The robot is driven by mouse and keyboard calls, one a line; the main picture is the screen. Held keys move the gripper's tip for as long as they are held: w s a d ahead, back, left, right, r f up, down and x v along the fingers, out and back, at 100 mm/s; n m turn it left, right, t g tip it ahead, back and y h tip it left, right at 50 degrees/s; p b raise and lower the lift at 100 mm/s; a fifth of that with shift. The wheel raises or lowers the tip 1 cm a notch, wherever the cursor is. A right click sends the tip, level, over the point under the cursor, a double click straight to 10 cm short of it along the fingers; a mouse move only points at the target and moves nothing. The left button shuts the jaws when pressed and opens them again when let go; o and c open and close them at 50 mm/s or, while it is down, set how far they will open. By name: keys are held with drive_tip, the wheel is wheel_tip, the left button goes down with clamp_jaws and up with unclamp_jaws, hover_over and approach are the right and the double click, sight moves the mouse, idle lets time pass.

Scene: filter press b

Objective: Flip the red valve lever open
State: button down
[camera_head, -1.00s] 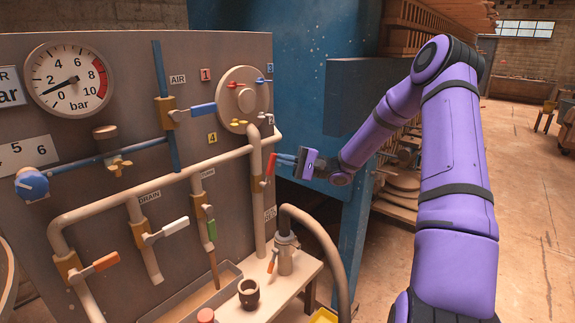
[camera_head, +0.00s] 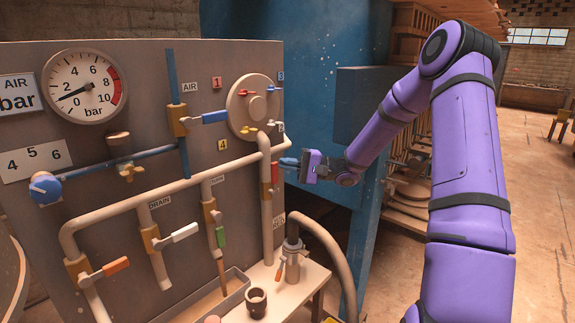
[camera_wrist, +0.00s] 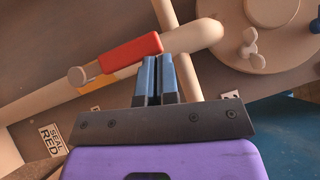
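The red valve lever (camera_head: 275,173) is on the vertical beige pipe at the right side of the panel. In the wrist view the red lever (camera_wrist: 131,52) lies nearly parallel to its pipe, with a round pivot knob at its left end. My gripper (camera_head: 286,162) is just right of the lever's upper end in the head view. In the wrist view the blue fingers of my gripper (camera_wrist: 157,60) are together with only a thin gap and nothing between them. Their tips are at the lever's free end; whether they touch it is unclear.
An orange lever (camera_head: 116,266), a white lever (camera_head: 185,232) and a green lever (camera_head: 220,236) are on pipes to the left. A blue lever (camera_head: 214,117) is above. A blue machine (camera_head: 300,70) stands behind.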

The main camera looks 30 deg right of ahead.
drive_tip(key=shift+a+r, duration=0.1)
drive_tip(key=shift+a, duration=0.05)
drive_tip(key=v, duration=1.1)
drive_tip(key=shift+w, duration=0.1)
idle(0.4)
drive_tip(key=s+a+r+n+g+h, duration=0.2)
drive_tip(key=s+a+r+g+h, duration=0.15)
drive_tip(key=s+a+g, duration=0.35)
drive_tip(key=s+a+r+n+g+h, duration=0.2)
drive_tip(key=s+a+r+n+h, duration=0.15)
drive_tip(key=a, duration=0.65)
drive_tip(key=s+r+n+t+h, duration=0.1)
drive_tip(key=s+h, duration=0.4)
drive_tip(key=s, duration=0.5)
drive_tip(key=s+r+n+t+h, duration=0.1)
drive_tip(key=s+r+t+h, duration=0.3)
drive_tip(key=s, duration=0.6)
drive_tip(key=shift+s+a+r+h, duration=0.2)
drive_tip(key=shift+a+r+h, duration=0.4)
drive_tip(key=shift+r, duration=0.5)
